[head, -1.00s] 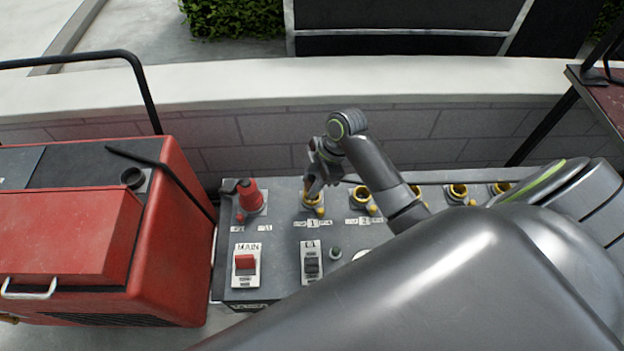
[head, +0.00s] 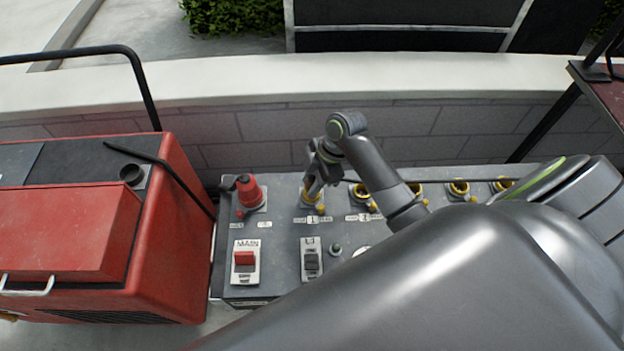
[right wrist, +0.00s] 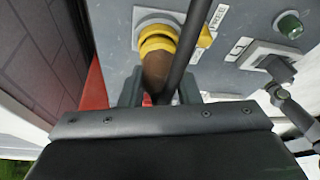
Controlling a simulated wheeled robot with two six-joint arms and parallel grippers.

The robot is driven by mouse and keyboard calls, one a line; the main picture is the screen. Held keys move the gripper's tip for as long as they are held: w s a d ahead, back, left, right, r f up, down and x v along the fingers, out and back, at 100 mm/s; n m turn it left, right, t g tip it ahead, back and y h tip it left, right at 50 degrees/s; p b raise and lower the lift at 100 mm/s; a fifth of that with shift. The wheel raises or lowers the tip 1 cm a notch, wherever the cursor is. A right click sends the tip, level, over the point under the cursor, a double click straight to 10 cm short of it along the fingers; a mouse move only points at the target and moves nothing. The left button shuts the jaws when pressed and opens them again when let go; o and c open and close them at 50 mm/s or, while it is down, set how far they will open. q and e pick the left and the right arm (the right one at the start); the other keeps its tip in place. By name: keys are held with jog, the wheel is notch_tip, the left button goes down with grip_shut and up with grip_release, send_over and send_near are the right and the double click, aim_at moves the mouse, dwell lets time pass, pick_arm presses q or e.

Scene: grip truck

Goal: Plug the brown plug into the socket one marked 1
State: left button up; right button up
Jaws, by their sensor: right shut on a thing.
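The brown plug (right wrist: 155,72) shows in the right wrist view, with its front end at the yellow collar (right wrist: 158,40) of a socket. The collar surrounds that end; how deep the plug sits is hidden. My right gripper (right wrist: 150,98) is shut on the plug, with a finger at either side. In the head view my right gripper (head: 313,188) points down at the socket marked 1 (head: 319,206), the first yellow socket from the left, and covers much of it. The plug is hard to make out there. My left gripper is not in view.
A red plug (head: 249,190) stands in the socket to the left. More yellow sockets (head: 459,188) lie to the right. The grey panel (head: 285,240) carries a red main switch (head: 245,260) and a dark switch (head: 312,260). A red machine (head: 165,240) stands close on the left.

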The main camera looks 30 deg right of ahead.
jog(key=shift+f, duration=0.3)
jog(key=o, duration=1.1)
jog(key=shift+o, duration=0.5)
jog(key=shift+o, duration=1.3)
jog(key=shift+r, duration=0.1)
jog(key=shift+r+p, duration=2.45)
jog(key=shift+p, duration=0.25)
jog(key=shift+r, duration=0.15)
